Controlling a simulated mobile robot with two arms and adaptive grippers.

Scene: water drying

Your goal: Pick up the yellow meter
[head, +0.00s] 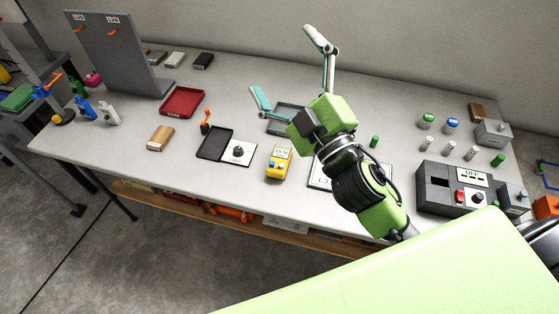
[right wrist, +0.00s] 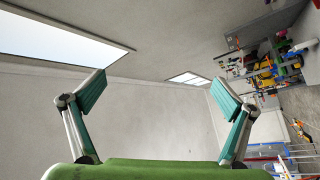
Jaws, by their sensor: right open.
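The yellow meter (head: 278,163) stands on the grey table a little left of the picture's middle, with a small display at its top and a blue part on its face. My right gripper (head: 292,68) is above the table, up and to the right of the meter and apart from it. Its fingers are spread wide with nothing between them. The right wrist view shows the same open fingers (right wrist: 156,115) against the wall and ceiling; the meter is not in that view. My left gripper is not in view.
A black tray (head: 213,143) and a white dial card (head: 238,152) lie left of the meter. A red tray (head: 182,101) and a wooden block (head: 160,138) are farther left. A grey control box (head: 434,189) stands at right. Bare table lies in front of the meter.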

